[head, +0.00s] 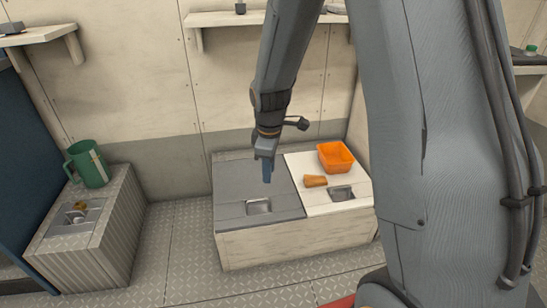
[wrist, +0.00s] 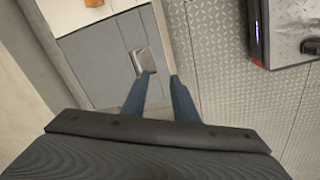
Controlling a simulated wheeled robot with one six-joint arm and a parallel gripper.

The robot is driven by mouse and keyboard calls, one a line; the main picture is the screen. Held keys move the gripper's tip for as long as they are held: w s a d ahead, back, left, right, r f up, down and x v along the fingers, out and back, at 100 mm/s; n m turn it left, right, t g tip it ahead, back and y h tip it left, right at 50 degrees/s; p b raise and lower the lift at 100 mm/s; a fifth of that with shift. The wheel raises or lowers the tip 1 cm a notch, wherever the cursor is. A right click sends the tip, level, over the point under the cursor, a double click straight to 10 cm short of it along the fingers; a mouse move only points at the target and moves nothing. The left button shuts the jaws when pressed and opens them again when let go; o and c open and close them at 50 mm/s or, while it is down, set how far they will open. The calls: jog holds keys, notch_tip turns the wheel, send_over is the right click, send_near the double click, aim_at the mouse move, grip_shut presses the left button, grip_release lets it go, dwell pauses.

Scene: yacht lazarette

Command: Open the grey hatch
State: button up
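The grey hatch (head: 235,180) lies flat and closed on the left half of a low bench. Its recessed metal handle (head: 258,207) is near the front edge. My gripper (head: 267,180) is above the grey hatch, behind the handle in the head view, and appears apart from it. In the wrist view, the two blue fingers of my gripper (wrist: 161,80) are spread with nothing between them. The handle (wrist: 143,60) shows just beyond the left fingertip, on the grey hatch (wrist: 100,60).
A white hatch (head: 308,198) adjoins on the right, carrying an orange bin (head: 336,157) and an orange-brown object (head: 315,181). A ribbed box (head: 100,235) with a green jug (head: 87,165) stands left. Shelves (head: 255,18) hang above. The floor (head: 180,245) before the bench is clear.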

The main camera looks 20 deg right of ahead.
jog(key=shift+m, duration=0.7)
jog(key=shift+s+d+r+p, duration=0.1)
jog(key=shift+s+r+p, duration=0.5)
jog(key=shift+s+r, duration=0.3)
jog(key=shift+s+d+r+p, duration=0.1)
jog(key=shift+s+r+p, duration=0.5)
jog(key=shift+r, duration=0.5)
